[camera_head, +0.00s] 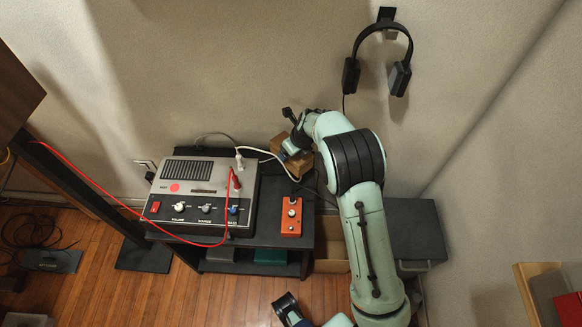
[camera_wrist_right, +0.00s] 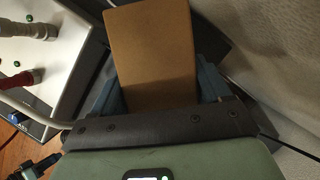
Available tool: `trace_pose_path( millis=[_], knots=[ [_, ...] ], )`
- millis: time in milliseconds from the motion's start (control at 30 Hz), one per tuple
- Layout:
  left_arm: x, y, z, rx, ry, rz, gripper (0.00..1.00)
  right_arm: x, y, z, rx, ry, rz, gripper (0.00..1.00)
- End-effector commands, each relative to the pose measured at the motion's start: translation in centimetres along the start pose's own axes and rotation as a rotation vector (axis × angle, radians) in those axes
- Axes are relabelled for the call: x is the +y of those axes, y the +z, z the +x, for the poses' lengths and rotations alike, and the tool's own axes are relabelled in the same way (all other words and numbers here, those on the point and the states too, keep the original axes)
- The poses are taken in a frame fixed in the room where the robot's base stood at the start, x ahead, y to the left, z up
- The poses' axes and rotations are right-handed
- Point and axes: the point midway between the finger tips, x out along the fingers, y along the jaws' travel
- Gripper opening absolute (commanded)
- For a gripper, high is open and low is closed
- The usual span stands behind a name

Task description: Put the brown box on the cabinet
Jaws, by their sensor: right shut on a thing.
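The brown box (camera_head: 278,146) is at the back of the black stand (camera_head: 325,240), against the wall side, partly hidden by my right gripper (camera_head: 297,148). In the right wrist view the brown box (camera_wrist_right: 155,50) fills the space between the two blue fingers of the gripper (camera_wrist_right: 158,92), which is shut on it. I cannot tell whether the box touches the stand top. A dark grey cabinet (camera_head: 420,232) with a handle stands right of the stand, partly behind my right arm. A dark part, apparently my left gripper (camera_head: 288,304), shows at the bottom edge; its jaws are unclear.
A grey device with knobs (camera_head: 190,190) and an orange pedal (camera_head: 291,216) sit on the stand. Red and white cables (camera_head: 220,243) run over and around them. Headphones (camera_head: 378,55) hang on the wall. A wooden crate (camera_head: 530,292) is at the lower right.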

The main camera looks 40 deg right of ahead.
Motion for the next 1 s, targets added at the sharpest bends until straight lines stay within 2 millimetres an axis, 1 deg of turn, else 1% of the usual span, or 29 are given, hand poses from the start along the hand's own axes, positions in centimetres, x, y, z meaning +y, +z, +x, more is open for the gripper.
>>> trace_pose_path(
  millis=[33, 100, 367, 533, 600, 867, 1000],
  knots=[
    [-0.1, -0.2, 0.5, 0.004, 0.001, 0.001, 0.43, 0.0, -0.6, 1.3, 0.002, 0.000, 0.002, 0.41],
    [-0.1, -0.3, 0.7, 0.008, 0.002, 0.001, 0.43, 0.0, -1.0, 2.3, 0.001, 0.000, 0.001, 0.41],
    [-0.1, -0.7, 1.1, 0.017, 0.005, 0.003, 0.43, 0.0, -1.6, 4.0, -0.001, 0.000, 0.000, 0.41],
    [-0.2, -1.1, 1.8, 0.028, 0.007, 0.003, 0.43, 0.0, -2.7, 6.5, 0.001, 0.000, 0.001, 0.41],
    [-0.2, -1.2, 2.0, 0.032, 0.008, 0.004, 0.43, 0.0, -3.0, 7.2, 0.000, 0.000, 0.001, 0.41],
    [-0.2, -1.2, 1.9, 0.033, 0.008, 0.004, 0.43, 0.0, -2.9, 7.2, -0.003, 0.000, 0.000, 0.41],
    [-0.2, -1.3, 2.0, 0.034, 0.008, 0.004, 0.43, 0.0, -3.1, 7.6, -0.002, 0.000, 0.001, 0.41]
  ],
)
